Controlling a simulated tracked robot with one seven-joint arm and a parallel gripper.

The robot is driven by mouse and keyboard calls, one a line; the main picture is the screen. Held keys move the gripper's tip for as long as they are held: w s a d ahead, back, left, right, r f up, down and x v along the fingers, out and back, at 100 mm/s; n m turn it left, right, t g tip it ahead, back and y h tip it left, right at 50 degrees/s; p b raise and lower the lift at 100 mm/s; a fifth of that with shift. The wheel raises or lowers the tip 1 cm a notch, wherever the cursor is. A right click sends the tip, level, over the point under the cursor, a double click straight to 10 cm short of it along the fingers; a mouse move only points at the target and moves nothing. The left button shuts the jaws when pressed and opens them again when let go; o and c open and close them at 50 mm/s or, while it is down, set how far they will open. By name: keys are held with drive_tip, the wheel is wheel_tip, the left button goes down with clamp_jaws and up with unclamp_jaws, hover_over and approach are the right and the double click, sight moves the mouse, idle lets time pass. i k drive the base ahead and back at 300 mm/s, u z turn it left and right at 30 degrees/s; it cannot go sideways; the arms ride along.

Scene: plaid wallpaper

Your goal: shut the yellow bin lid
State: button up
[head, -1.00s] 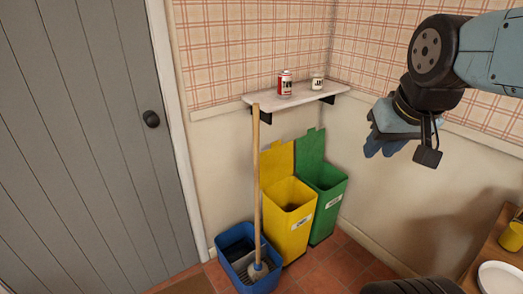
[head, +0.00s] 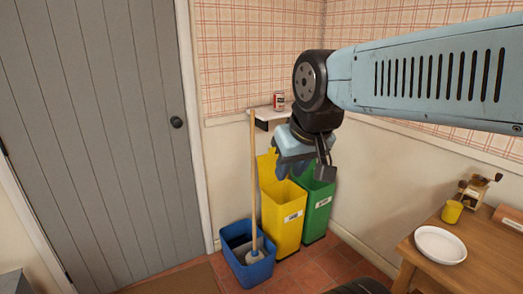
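The yellow bin (head: 283,217) stands on the tiled floor in the corner, with a small white label on its front. Its yellow lid (head: 266,168) is up, standing against the wall behind the bin's opening. My gripper (head: 290,172) shows in front of the lid and the top of the bin and hides part of both.
The green bin (head: 318,207) stands close on the right. A blue mop bucket (head: 246,262) with an upright wooden mop handle (head: 253,190) stands at the left front. A shelf (head: 268,114) with a red can (head: 279,101) is above. A wooden table (head: 440,285) is at the right.

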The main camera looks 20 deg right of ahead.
sight(266, 162)
drive_tip(key=z, duration=0.25)
drive_tip(key=i, duration=1.75)
drive_tip(key=u, duration=0.75)
drive_tip(key=k, duration=0.9)
drive_tip(key=u, duration=0.15)
drive_tip(key=i, duration=0.95)
drive_tip(key=z, duration=0.05)
